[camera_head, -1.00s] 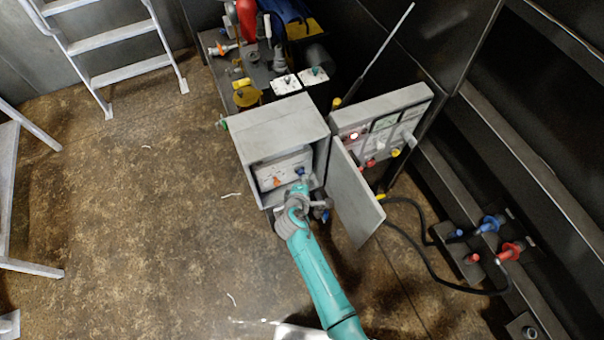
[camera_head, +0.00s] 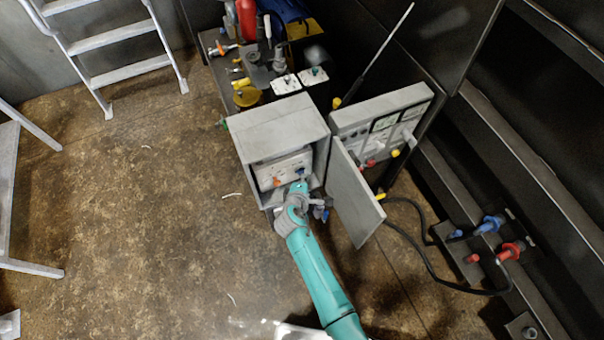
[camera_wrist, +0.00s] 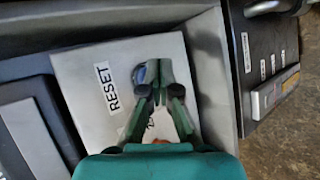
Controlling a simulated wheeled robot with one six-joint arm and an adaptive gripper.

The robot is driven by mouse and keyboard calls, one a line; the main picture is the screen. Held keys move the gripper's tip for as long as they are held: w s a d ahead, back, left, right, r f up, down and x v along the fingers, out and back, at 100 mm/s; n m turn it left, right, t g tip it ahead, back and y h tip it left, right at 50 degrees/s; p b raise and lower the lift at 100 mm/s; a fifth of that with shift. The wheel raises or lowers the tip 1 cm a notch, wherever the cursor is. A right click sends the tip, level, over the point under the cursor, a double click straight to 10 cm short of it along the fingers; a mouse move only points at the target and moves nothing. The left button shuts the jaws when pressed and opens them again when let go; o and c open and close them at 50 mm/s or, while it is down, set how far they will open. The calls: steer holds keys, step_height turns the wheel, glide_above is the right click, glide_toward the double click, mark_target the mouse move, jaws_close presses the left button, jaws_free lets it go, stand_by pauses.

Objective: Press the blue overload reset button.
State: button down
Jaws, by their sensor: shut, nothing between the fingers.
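The blue reset button (camera_head: 300,171) is on a light panel inside an open grey box (camera_head: 275,122). An orange-red knob (camera_head: 277,182) is to its left. In the wrist view, a bit of the blue button (camera_wrist: 141,74) shows beside the RESET label (camera_wrist: 107,86). My gripper (camera_wrist: 158,70) is shut and empty, its fingertips over the button and hiding most of it. I cannot tell whether they touch it. In the head view, my gripper (camera_head: 301,182) reaches into the box's open front.
The box's open door (camera_head: 355,195) stands just right of my arm. Behind it is a grey panel (camera_head: 385,120) with red and yellow knobs. A black cable (camera_head: 424,262) runs to red and blue connectors at right. A cluttered bench (camera_head: 258,75) is behind.

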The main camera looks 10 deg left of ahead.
steer(key=shift+s+d, duration=0.45)
steer(key=shift+s, duration=0.2)
steer(key=shift+s, duration=0.1)
steer(key=shift+s+d, duration=0.7)
steer(key=shift+s, duration=0.3)
steer(key=shift+s+d, duration=0.7)
steer(key=shift+s, duration=0.3)
